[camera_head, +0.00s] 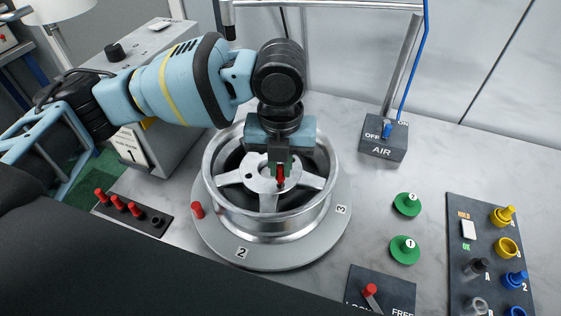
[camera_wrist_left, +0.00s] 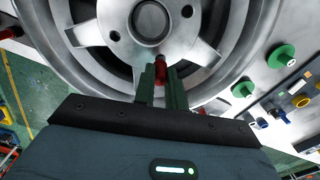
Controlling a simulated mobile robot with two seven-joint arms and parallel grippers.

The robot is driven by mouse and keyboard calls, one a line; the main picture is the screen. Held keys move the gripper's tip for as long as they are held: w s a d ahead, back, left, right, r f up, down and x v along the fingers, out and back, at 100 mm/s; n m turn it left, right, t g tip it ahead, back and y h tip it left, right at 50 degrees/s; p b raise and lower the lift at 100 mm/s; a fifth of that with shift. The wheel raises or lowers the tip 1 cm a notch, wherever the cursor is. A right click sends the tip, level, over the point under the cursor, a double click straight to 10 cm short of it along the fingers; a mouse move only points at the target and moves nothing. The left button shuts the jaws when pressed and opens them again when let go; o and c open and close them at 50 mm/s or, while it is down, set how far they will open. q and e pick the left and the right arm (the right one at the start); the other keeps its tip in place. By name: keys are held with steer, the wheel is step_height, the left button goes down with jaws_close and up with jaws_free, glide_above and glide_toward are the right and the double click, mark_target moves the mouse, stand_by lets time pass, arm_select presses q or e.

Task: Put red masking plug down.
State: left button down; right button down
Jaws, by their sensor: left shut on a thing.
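My left gripper (camera_head: 281,172) reaches down over the hub of the silver wheel (camera_head: 268,228) and is shut on a red masking plug (camera_head: 281,182). In the left wrist view the gripper's green fingers (camera_wrist_left: 162,80) hold the red plug (camera_wrist_left: 161,64) near the hub, with its tip close to the hub face. Dark bolt holes show around the central bore (camera_wrist_left: 150,18). I cannot tell whether the plug is seated in a hole. My right gripper is not in view.
The wheel lies on a grey numbered turntable (camera_head: 338,236). A red peg (camera_head: 197,210) stands at its left edge. A black rack (camera_head: 155,224) holds three red plugs and one empty hole. Green knobs (camera_head: 405,249), an air switch (camera_head: 387,130) and a button panel (camera_head: 455,240) are right.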

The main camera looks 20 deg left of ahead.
mark_target(281, 166)
arm_select(q)
steer(key=shift+f, duration=0.6)
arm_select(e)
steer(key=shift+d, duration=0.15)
arm_select(q)
steer(key=c, duration=1.5)
jaws_free()
steer(key=shift+o, duration=0.2)
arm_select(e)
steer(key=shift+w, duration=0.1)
arm_select(q)
steer(key=shift+r, duration=0.6)
step_height(281, 166, up, 12)
steer(key=shift+p, duration=0.3)
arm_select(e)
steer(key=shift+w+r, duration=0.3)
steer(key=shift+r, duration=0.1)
